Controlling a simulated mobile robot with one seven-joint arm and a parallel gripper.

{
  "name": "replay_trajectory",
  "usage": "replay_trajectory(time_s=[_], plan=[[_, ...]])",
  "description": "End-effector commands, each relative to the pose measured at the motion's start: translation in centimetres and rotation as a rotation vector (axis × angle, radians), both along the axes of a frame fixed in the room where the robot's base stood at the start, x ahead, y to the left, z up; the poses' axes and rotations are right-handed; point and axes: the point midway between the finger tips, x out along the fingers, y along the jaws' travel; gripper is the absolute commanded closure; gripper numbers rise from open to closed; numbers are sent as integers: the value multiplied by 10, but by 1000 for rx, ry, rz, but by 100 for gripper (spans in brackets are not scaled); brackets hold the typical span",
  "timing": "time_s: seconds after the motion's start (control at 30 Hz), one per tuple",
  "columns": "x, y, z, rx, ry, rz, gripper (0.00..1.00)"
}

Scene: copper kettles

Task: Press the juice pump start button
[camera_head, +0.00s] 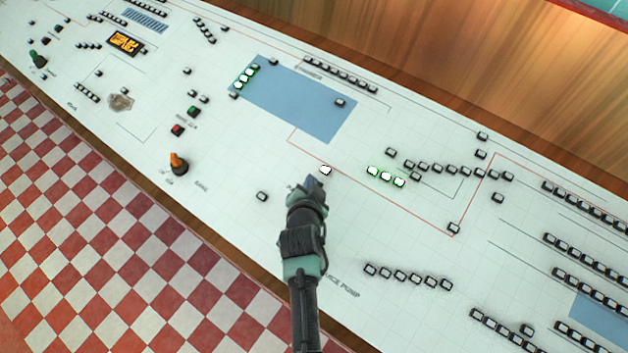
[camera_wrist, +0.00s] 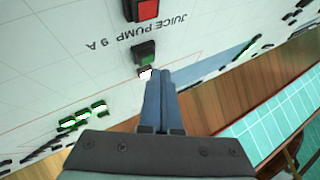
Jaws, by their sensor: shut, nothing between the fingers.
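The white panel (camera_head: 395,245) carries the lettering "JUICE PUMP 9 A", upside down in the wrist view. Beside that lettering are a green button (camera_wrist: 144,52) and, farther up the picture, a red button (camera_wrist: 147,10). A lit white lamp (camera_wrist: 145,74) lies next to the green button; a lit white lamp (camera_head: 325,170) also shows just beyond my gripper in the head view. My gripper (camera_head: 315,183) is shut and empty. Its fingertips (camera_wrist: 160,74) appear close to the green button and lamp; contact cannot be told. My arm seems to hide both buttons in the head view.
Several lit green lamps (camera_head: 386,176) lie to the right of my gripper. An orange-topped knob (camera_head: 178,163) sticks up at left, with a red button (camera_head: 177,129) and green button (camera_head: 194,111) behind it. A blue panel area (camera_head: 300,100) lies beyond. Checkered floor (camera_head: 120,240) is at lower left.

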Motion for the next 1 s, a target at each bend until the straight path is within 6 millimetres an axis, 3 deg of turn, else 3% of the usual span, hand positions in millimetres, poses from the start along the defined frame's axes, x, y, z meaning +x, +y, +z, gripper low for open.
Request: replay_trajectory(time_s=[0.33,0.8,1.0], plan=[[-1,0,3,0,0,0,100],[-7,6,47,0,-1,1,100],[-8,6,49,0,1,0,100]])
